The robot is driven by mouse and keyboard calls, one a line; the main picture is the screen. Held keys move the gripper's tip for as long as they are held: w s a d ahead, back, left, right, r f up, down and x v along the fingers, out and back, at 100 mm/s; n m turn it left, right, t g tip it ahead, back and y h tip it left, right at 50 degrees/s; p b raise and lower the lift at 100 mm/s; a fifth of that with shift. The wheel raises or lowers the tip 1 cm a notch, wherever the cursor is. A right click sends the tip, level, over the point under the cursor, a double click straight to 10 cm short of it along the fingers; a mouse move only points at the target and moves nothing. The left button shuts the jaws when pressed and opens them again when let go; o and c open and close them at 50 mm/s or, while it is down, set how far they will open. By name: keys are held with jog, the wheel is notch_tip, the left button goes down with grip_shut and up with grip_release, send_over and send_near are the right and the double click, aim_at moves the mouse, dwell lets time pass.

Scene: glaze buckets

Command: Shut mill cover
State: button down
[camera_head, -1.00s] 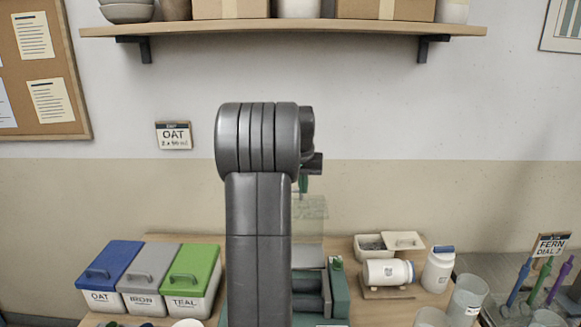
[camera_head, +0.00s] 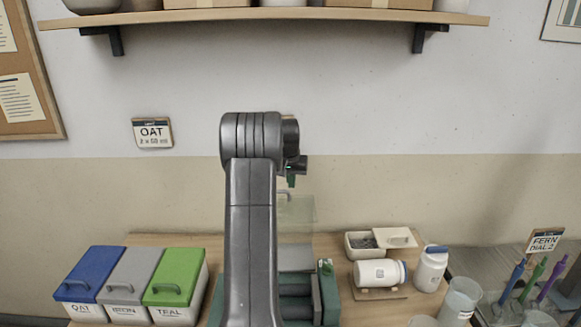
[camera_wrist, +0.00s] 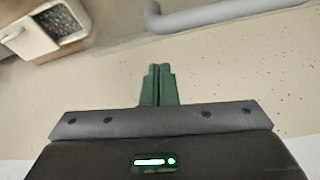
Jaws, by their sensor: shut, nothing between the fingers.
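The mill (camera_head: 329,292) is a dark green machine with grey rollers on the table, partly hidden behind my arm. Its see-through cover (camera_head: 300,210) stands raised, upright at the mill's back, with a small handle near its top edge. My gripper (camera_head: 291,182) is just above the cover's top in the head view, its green fingers partly hidden by the wrist. In the wrist view, the green fingers (camera_wrist: 158,72) are together and empty. A grey bar, seemingly the cover handle (camera_wrist: 225,14), lies beyond the fingertips, apart from them.
Blue, grey and green lidded bins (camera_head: 122,285) stand left of the mill. An open box of grey pellets (camera_head: 362,246), a lying jar (camera_head: 379,273) and an upright jar (camera_head: 430,270) are on the right. A shelf (camera_head: 270,17) runs above.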

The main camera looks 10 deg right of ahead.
jog(key=shift+s+a+r, duration=0.25)
jog(key=shift+s, duration=0.3)
jog(key=shift+s+a+r, duration=0.25)
jog(key=shift+s, duration=0.3)
jog(key=shift+s+a+f+p, duration=0.1)
jog(key=shift+s+a+p, duration=0.1)
jog(key=shift+s+p, duration=0.3)
jog(key=shift+s, duration=0.1)
